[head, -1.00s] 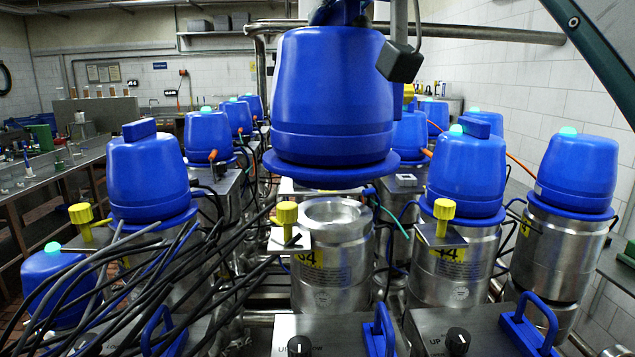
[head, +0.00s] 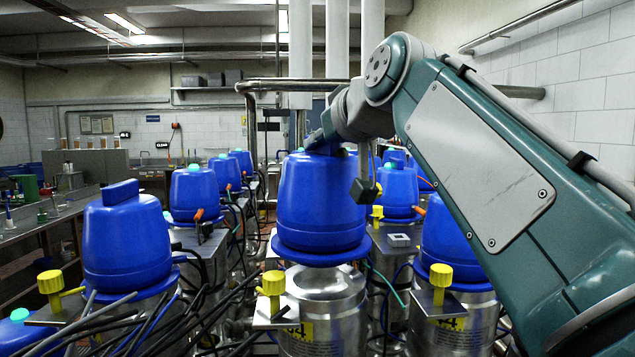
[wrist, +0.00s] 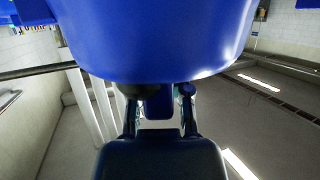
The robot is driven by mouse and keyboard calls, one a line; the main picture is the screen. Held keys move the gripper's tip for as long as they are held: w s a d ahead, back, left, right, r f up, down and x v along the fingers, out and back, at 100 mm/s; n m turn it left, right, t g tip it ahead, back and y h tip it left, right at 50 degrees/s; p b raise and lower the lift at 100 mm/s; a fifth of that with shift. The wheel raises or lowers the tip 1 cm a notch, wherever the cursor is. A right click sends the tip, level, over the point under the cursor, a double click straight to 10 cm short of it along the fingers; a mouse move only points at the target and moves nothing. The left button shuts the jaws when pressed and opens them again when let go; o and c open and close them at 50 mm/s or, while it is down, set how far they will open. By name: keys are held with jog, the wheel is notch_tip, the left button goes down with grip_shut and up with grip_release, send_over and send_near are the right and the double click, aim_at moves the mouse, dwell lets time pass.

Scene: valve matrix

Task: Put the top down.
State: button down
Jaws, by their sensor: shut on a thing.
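The blue top (head: 322,205) is a rounded cap with a wide flange, upright at the end of my arm. My gripper (head: 324,142) is shut on its upper part, partly hidden behind my wrist. The steel valve body (head: 325,318) stands directly below, with part of its upper surface showing under the flange.
Other blue-capped valves stand close by at left (head: 125,240), behind (head: 193,195) and right (head: 450,240). A yellow knob (head: 273,284) stands beside the valve body. Dark cables (head: 150,325) crowd the lower left.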

aim_at(349, 169)
jog(key=shift+w+d+f, duration=0.1)
jog(key=shift+w+f, duration=0.35)
jog(key=shift+f, duration=0.65)
jog(key=shift+w+d+f, duration=0.1)
jog(key=shift+w+f, duration=0.3)
jog(key=shift+f, duration=0.7)
jog(key=shift+w+d+f, duration=0.1)
jog(key=shift+w+f, duration=0.35)
jog(key=shift+f, duration=0.65)
jog(key=c, duration=0.6)
grip_release()
jog(key=shift+f, duration=0.1)
jog(key=shift+o, duration=0.2)
jog(key=shift+a, duration=0.1)
jog(key=v, duration=1.2)
jog(key=shift+r, duration=0.3)
